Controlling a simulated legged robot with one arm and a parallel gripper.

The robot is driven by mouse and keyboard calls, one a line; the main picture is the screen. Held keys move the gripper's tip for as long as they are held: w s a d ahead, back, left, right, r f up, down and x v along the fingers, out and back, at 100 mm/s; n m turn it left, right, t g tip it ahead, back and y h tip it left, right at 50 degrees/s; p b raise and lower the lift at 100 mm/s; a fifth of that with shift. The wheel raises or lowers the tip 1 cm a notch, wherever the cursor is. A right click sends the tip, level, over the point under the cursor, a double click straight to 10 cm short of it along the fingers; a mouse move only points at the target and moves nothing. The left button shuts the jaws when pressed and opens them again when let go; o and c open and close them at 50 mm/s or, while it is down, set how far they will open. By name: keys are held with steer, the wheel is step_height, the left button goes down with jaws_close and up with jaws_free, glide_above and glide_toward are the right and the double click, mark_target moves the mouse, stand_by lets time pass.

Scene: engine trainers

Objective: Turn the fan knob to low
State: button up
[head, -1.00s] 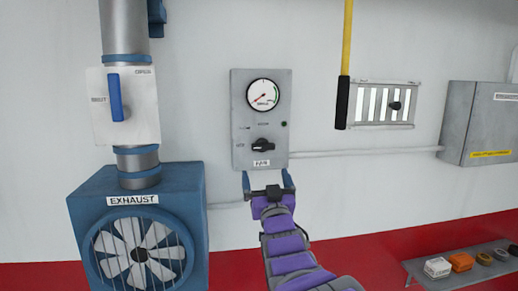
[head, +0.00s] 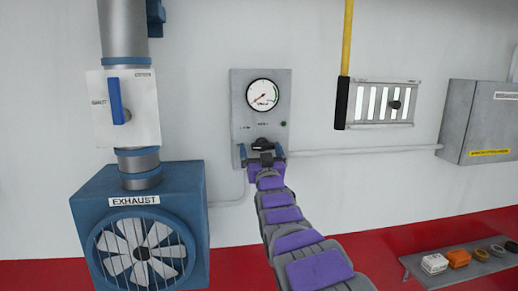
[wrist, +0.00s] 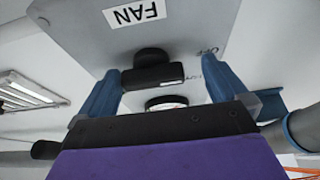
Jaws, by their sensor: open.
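The black fan knob (head: 263,144) sits on the lower part of a grey control panel (head: 240,108) on the wall, with a round gauge (head: 262,95) above it. My gripper (head: 262,154) is at the panel's lower edge, just below the knob, and its blue fingers are spread apart. In the wrist view the knob (wrist: 152,75) appears between the two open fingers (wrist: 163,92), with gaps at both sides. The FAN label (wrist: 133,12) shows there upside down. In the head view my gripper hides the label and the knob's lower part.
A blue exhaust fan (head: 140,255) and a white switch box with a blue lever (head: 115,100) are at the left. A yellow pole with a black grip (head: 342,105) hangs beside a vent (head: 382,103) at the right. A low shelf (head: 450,275) holds small parts.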

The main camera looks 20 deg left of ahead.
steer(key=shift+w+d+r, duration=0.15)
steer(key=shift+d+r, duration=0.05)
steer(key=shift+d, duration=0.2)
steer(key=shift+w+d+r, duration=0.1)
steer(key=shift+d+r, duration=0.05)
steer(key=shift+d, duration=0.25)
steer(key=shift+a+f, duration=0.15)
steer(key=shift+a, duration=0.65)
steer(key=c, duration=0.4)
steer(key=shift+c, duration=0.7)
steer(key=shift+w+d, duration=0.1)
steer(key=shift+d, duration=0.2)
steer(key=shift+c, duration=2.6)
